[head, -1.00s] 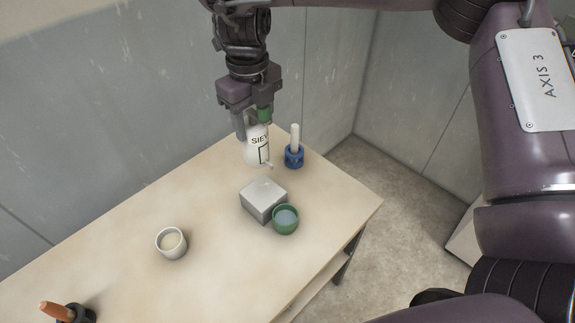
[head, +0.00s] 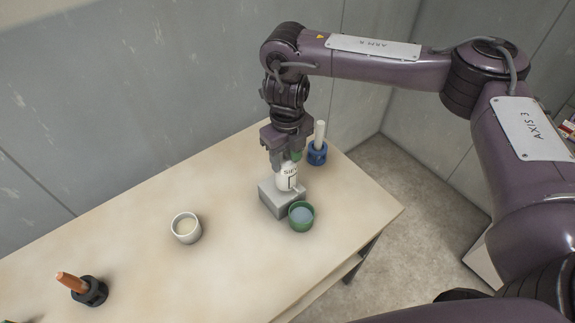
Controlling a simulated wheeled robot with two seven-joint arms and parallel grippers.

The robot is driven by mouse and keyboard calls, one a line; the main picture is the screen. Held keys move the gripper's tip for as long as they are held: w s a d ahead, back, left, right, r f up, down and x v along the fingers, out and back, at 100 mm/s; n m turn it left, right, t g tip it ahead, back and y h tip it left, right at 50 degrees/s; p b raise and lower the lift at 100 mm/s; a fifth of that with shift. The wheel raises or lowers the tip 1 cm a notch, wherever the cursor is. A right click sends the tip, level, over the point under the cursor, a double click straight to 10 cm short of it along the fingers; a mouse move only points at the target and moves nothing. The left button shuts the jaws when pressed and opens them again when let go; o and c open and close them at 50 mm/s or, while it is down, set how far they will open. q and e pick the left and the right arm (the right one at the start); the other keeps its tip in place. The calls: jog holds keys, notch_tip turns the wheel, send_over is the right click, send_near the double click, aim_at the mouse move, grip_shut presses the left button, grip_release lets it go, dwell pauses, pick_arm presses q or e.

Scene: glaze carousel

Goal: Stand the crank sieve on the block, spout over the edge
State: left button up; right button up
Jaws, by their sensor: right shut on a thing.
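The white crank sieve (head: 287,178), marked with dark letters, is upright in my right gripper (head: 285,162), which is shut on its upper part. The sieve is at the top of the grey block (head: 282,203); I cannot tell whether its base touches it. A small spout or crank (head: 299,188) shows on its right front side, towards the green bowl (head: 301,216). The green bowl holds a pale liquid and stands close against the block's front right side. My left gripper is not in view.
A blue holder (head: 317,154) with a white stick stands behind the block. A white cup (head: 186,228) stands to the left. A dark holder (head: 90,292) with an orange-brown handle is at the lower left. The wooden table (head: 230,265) is clear between them.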

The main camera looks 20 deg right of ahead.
aim_at(289, 174)
notch_tip(289, 174, down, 4)
jog(key=shift+r, duration=0.1)
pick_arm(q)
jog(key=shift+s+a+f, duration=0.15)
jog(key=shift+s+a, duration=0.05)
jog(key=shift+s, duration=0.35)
pick_arm(e)
jog(key=shift+f+b, duration=0.3)
jog(key=o, duration=1.3)
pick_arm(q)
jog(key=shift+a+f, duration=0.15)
pick_arm(e)
jog(key=shift+o, duration=0.2)
